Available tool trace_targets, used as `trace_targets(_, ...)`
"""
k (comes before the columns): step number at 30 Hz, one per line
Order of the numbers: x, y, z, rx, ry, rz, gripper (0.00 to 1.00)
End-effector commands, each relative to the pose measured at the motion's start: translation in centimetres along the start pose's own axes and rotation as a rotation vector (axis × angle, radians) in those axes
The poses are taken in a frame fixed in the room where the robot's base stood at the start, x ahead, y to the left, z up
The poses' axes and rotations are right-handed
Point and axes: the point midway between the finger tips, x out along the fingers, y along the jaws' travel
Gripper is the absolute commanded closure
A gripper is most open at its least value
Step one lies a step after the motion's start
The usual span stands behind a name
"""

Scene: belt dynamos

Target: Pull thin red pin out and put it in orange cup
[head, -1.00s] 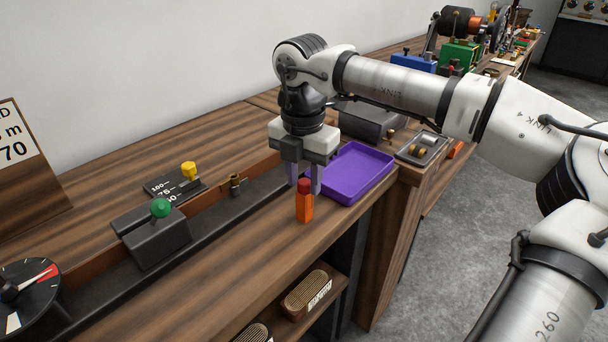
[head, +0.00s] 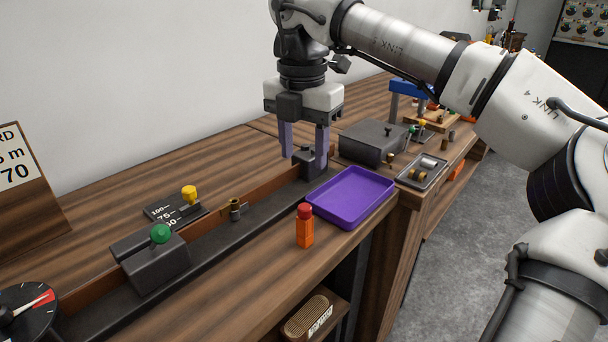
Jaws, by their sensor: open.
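An orange cup (head: 304,236) stands upright near the front edge of the wooden bench, just left of a purple tray. A red piece (head: 304,211) shows at its top, seemingly standing in the cup; how far down it reaches is hidden. My gripper (head: 304,154) is open, its two grey-purple fingers apart and pointing down. Nothing shows held between them. It is behind and above the cup, apart from it, near a dark block (head: 312,168) at the far end of the rail. I cannot tell whether the fingers touch that block.
The purple tray (head: 352,222) is empty. A dark rail (head: 268,216) carries a block with a green knob (head: 160,234); a brass fitting (head: 235,206) and a yellow knob (head: 189,193) are nearby. A grey box (head: 373,145) and a small parts tray (head: 422,170) stand right.

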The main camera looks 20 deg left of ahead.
Motion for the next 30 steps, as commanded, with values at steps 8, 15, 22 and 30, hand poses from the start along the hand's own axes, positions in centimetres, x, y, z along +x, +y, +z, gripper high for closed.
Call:
trace_targets(8, -2.6, 0.0, 0.0, 0.000, 0.000, 0.000, 0.52)
trace_targets(15, -2.7, 0.0, 0.0, 0.000, 0.000, -0.001, 0.52)
trace_targets(22, -2.7, 0.0, 0.0, 0.000, 0.000, -0.001, 0.52)
trace_targets(30, -2.7, 0.0, 0.0, 0.000, 0.000, -0.001, 0.52)
